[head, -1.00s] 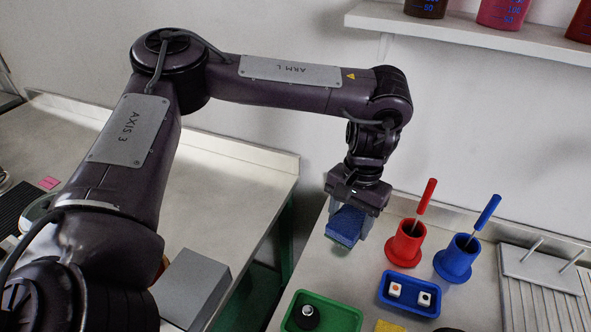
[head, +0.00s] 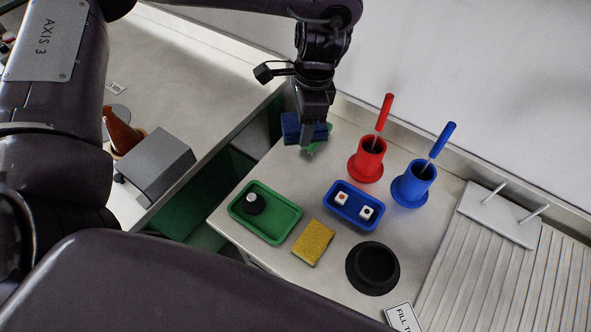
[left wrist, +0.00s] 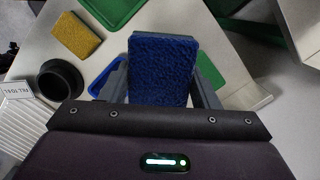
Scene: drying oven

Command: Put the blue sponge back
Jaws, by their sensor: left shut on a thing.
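The blue sponge (head: 290,127) is held in my left gripper (head: 306,134) at the back left of the right-hand counter, left of the red holder. In the left wrist view the blue sponge (left wrist: 162,70) fills the space between the two grey fingers of my left gripper (left wrist: 163,88), with its rough blue face towards the camera. The gripper is shut on it. I cannot tell whether the sponge touches the counter. A yellow sponge (head: 313,242) lies flat near the counter's front edge; it also shows in the left wrist view (left wrist: 75,34). My right gripper is not in view.
A red holder (head: 367,165) and a blue holder (head: 412,188), each with a handled tool, stand right of the gripper. A green tray (head: 284,231), a blue tray (head: 344,213) and a black ring-shaped dish (head: 356,280) are in front. A gap separates the two counters.

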